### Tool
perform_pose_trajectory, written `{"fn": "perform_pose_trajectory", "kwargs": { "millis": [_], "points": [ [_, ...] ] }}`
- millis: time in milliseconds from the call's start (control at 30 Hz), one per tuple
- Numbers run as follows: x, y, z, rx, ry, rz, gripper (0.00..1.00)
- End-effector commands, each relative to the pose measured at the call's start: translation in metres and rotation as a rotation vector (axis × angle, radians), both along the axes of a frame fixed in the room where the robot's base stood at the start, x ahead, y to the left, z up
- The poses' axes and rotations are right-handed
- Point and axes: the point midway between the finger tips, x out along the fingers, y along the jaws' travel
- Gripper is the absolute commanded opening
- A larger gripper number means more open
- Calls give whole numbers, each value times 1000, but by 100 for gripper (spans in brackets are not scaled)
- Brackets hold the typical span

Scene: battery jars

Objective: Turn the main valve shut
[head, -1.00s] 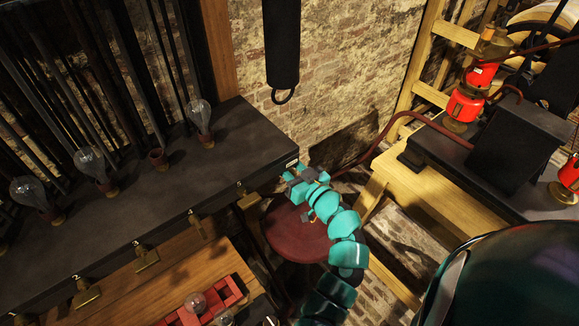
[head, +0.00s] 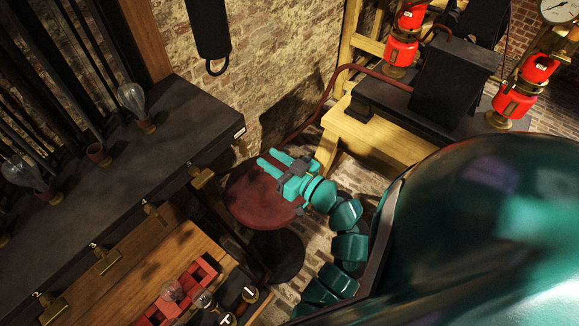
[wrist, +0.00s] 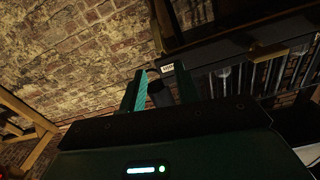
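My gripper (head: 269,159) is above the round red stool, to the right of the dark counter's corner and apart from it in the picture. Its two teal fingers are spread; they also show in the wrist view (wrist: 159,88), with a dark rounded shape between them that I cannot identify. I see no held object. No part is clearly recognisable as the main valve. A small white label (head: 239,132) sits on the counter's end, and in the wrist view (wrist: 168,68) it shows just beyond the fingertips; its text is too small to read. A round gauge (head: 562,9) is at the top right.
The dark counter (head: 190,115) holds glass bulbs (head: 134,101), with brass fittings (head: 107,258) along its front. The red stool (head: 250,208) stands below my gripper. A wooden bench (head: 372,135) with red lamp-like fittings (head: 521,88) is at right.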

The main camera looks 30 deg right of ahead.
Motion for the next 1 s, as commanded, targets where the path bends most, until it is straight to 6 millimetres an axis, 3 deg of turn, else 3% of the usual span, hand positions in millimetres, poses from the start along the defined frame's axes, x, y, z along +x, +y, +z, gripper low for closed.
{"fn": "perform_pose_trajectory", "kwargs": {
  "millis": [500, 1000],
  "points": [
    [-43, -17, 0, 3, 2, -4, 32],
    [-49, -17, -1, 0, 0, 0, 32]
  ]
}}
